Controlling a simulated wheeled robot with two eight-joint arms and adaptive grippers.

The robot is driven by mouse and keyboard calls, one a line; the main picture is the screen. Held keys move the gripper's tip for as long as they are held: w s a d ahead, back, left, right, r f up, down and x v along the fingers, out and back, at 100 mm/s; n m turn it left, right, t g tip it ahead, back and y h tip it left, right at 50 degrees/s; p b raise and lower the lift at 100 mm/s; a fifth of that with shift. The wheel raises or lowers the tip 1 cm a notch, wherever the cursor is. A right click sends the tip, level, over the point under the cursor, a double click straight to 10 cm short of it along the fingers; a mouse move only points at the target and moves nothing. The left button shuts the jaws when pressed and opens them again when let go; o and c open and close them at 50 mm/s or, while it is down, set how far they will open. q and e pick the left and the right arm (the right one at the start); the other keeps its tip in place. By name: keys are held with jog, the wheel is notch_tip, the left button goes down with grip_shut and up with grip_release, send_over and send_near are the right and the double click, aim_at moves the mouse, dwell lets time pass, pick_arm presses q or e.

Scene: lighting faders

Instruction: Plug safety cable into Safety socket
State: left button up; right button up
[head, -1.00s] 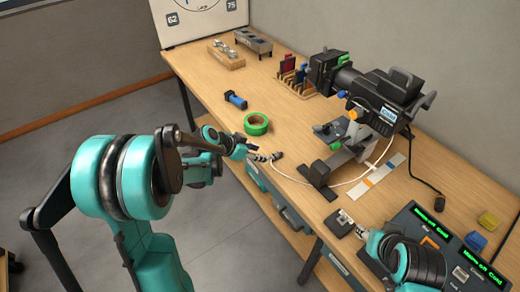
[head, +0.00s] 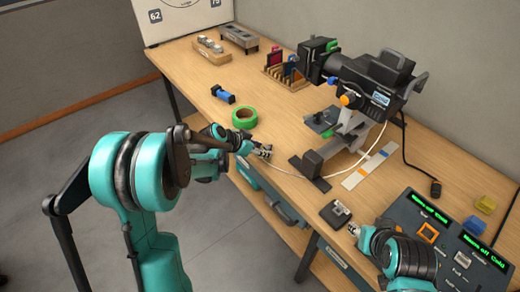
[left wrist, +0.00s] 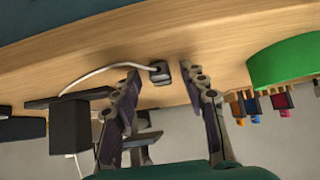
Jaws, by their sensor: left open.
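A white cable (head: 292,173) runs across the table from near the black machine to its dark plug end. The plug (left wrist: 159,71) shows in the left wrist view, lying on the wood between and slightly beyond my left fingertips. My left gripper (head: 258,151) is open at the table's front edge, over the plug end, which it largely hides in the head view; its spread fingers also show in the left wrist view (left wrist: 163,88). My right gripper (head: 353,229) is beside a small dark block (head: 335,213) with a metal part; its jaws are too small to read. I cannot identify the Safety socket.
A green tape roll (head: 244,117) lies close to my left gripper. The black lamp-like machine (head: 372,80) stands behind the cable. A console (head: 455,250) with green displays is at the right. A black cable end (head: 435,188) lies near it. The left middle tabletop is fairly clear.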

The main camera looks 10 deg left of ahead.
pick_arm(q)
grip_shut()
jog(key=shift+r, duration=0.1)
jog(key=shift+r+p, duration=1.85)
jog(key=shift+r, duration=0.6)
jog(key=shift+f, duration=0.1)
